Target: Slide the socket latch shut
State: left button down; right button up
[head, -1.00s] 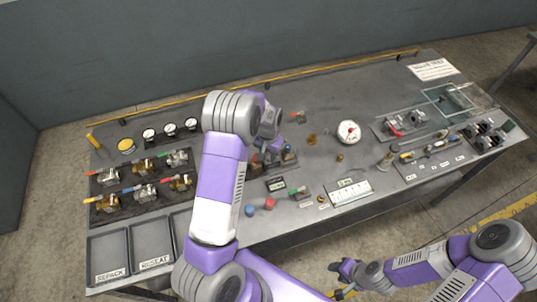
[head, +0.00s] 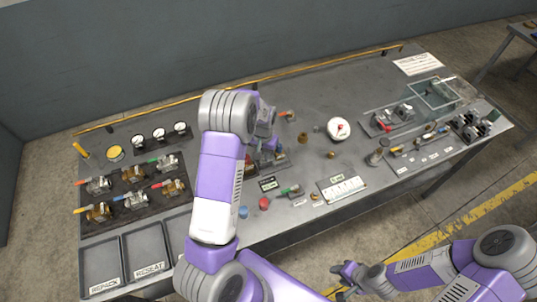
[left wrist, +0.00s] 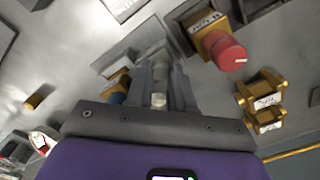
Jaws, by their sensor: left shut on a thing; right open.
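My left gripper (head: 268,152) is low over the middle of the bench, partly behind my own forearm in the head view. In the left wrist view its two grey fingers (left wrist: 160,75) are shut on a small pale metal piece (left wrist: 158,99). I cannot tell clearly whether this piece is the latch. A brass socket with a red plug (left wrist: 226,50) is just right of the fingers, and a brass part with a blue end (left wrist: 117,90) is to their left. My right gripper (head: 347,275) is open and empty, off the bench's front edge.
Brass and steel valves (head: 130,190) stand at the left of the bench (head: 290,225). A white gauge (head: 339,129) and a clear box (head: 436,94) are to the right. Loose red (head: 264,203) and blue (head: 243,212) caps lie near the front edge.

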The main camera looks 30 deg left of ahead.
pick_arm(q)
jog(key=shift+w+d+r, duration=0.1)
jog(key=shift+w+d, duration=0.1)
jog(key=shift+w, duration=0.1)
jog(key=c, duration=1.3)
grip_release()
jog(key=shift+o, duration=0.2)
jog(key=shift+w, duration=0.1)
notch_tip(320, 180, up, 8)
jog(key=shift+f, duration=0.25)
